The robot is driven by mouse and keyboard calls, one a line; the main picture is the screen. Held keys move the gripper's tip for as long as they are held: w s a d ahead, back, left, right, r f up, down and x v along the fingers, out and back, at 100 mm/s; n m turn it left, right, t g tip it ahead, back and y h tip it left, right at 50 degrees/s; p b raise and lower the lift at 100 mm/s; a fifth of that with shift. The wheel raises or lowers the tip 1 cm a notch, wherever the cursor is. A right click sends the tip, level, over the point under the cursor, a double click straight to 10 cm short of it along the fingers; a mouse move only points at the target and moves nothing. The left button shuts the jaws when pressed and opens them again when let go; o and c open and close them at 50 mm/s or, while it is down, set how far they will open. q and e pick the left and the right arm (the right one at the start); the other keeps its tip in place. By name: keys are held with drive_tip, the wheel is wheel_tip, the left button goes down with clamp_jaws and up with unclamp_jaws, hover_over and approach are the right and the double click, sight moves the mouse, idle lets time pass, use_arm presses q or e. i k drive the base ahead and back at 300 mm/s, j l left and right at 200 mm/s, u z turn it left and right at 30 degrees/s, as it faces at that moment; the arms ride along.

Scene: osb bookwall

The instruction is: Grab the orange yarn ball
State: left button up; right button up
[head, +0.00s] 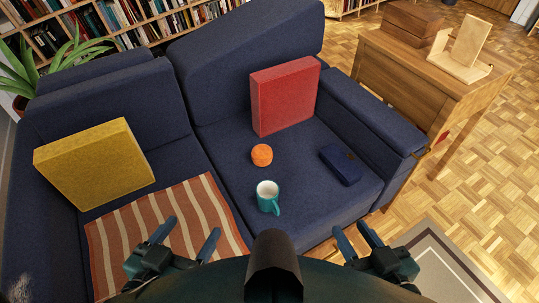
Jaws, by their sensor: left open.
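The orange yarn ball (262,155) sits on the right seat cushion of the blue sofa (225,135), behind a teal mug (268,196) and in front of a red cushion (285,96). My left gripper (190,236) is open and empty at the bottom of the view, over the striped cloth, nearer to me than the ball and to its left. My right gripper (358,236) is at the bottom right, nearer than the ball, with its fingers apart and nothing between them. Both are well apart from the ball.
A dark blue case (341,164) lies right of the ball. A yellow cushion (95,164) and a striped cloth (134,236) are on the left seat. A wooden side table (416,72) stands beside the right armrest. The seat around the ball is clear.

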sight(262, 155)
drive_tip(key=i+l+z, duration=0.1)
drive_tip(key=l, duration=0.3)
drive_tip(key=i+l, duration=0.2)
drive_tip(key=l, duration=0.15)
drive_tip(key=i+l+z, duration=0.15)
drive_tip(key=l, duration=0.2)
drive_tip(key=i+l, duration=0.15)
drive_tip(key=l, duration=0.25)
drive_tip(key=z, duration=0.05)
